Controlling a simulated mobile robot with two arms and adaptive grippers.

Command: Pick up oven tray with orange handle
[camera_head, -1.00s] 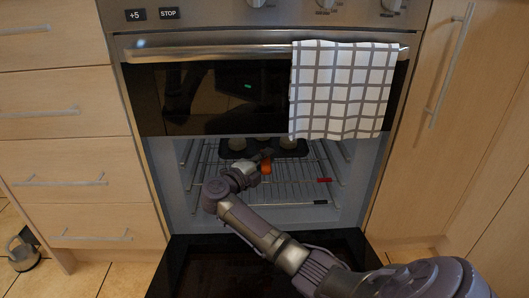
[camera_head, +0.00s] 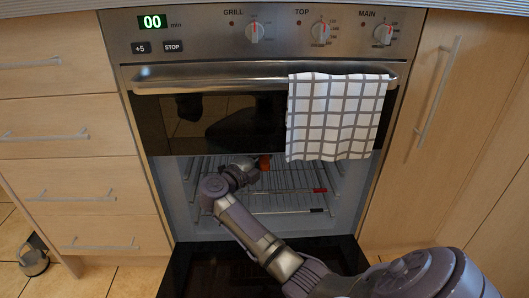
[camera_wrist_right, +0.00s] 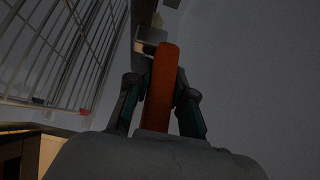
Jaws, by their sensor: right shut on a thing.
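My right gripper (camera_head: 250,163) reaches into the open oven cavity from the lower right in the head view. The orange handle (camera_head: 265,162) shows just below the upper door panel. In the right wrist view, my right gripper (camera_wrist_right: 160,98) has its fingers on both sides of the orange handle (camera_wrist_right: 161,75) and is shut on it. The oven tray itself is hidden behind the dark panel in the head view. Only a small grey piece beyond the handle shows in the wrist view, too dim to identify. My left gripper is not in view.
Wire racks (camera_head: 290,182) with a red mark run across the cavity. The oven's dark glass panel (camera_head: 230,125), rail and checked towel (camera_head: 338,115) hang above the opening. The lowered black door (camera_head: 330,262) lies in front. A kettle (camera_head: 33,256) stands on the floor at left.

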